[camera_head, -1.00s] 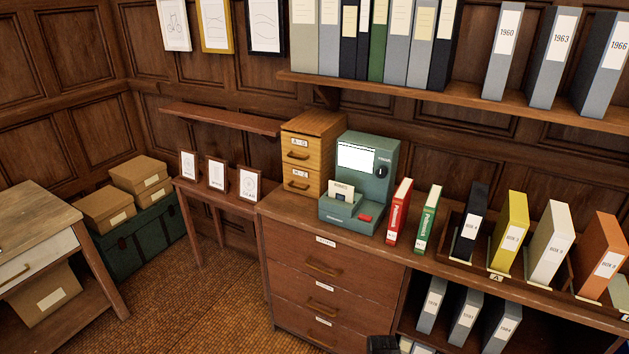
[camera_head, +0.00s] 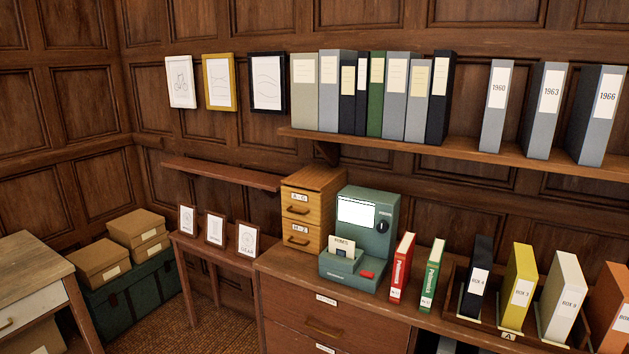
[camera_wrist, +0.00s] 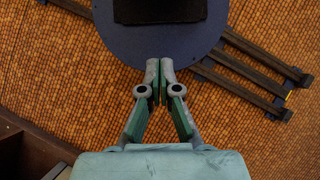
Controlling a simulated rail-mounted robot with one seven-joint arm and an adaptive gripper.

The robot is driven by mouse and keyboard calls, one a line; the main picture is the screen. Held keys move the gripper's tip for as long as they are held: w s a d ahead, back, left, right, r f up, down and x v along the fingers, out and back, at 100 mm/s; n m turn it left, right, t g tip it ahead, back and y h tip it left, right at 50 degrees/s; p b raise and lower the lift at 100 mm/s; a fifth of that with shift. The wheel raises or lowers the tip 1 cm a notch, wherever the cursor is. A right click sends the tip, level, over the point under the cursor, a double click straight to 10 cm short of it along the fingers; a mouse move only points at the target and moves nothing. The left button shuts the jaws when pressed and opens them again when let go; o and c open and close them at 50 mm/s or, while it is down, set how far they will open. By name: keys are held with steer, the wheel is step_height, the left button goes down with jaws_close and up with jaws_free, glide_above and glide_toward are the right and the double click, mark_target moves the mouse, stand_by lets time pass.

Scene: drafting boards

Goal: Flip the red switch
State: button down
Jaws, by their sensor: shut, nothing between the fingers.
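The red switch (camera_head: 367,275) is a small red rocker on the sloped front ledge of a green machine (camera_head: 387,215). The machine stands on the wooden cabinet top, with a white screen, a dark knob and a card in a slot left of the switch. Whether the switch is up or down is too small to tell. My gripper (camera_wrist: 160,68) shows only in the wrist view, its fingertips together and empty, above the floor and away from the machine. The switch is not in the wrist view.
A wooden two-drawer box (camera_head: 311,207) stands left of the machine. A red binder (camera_head: 401,268) and a green binder (camera_head: 432,273) stand close on its right. A shelf of binders (camera_head: 460,157) hangs above. The space before the switch looks clear.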

step_height(320, 180, up, 59)
steer(key=m+t+b, duration=0.3)
steer(key=m+t, duration=0.4)
steer(key=m, duration=1.7)
glide_above(371, 274)
steer(key=shift+s+f, duration=0.1)
steer(key=shift+f, duration=0.1)
steer(key=shift+f, duration=0.15)
step_height(371, 274, down, 14)
steer(key=p, duration=0.5)
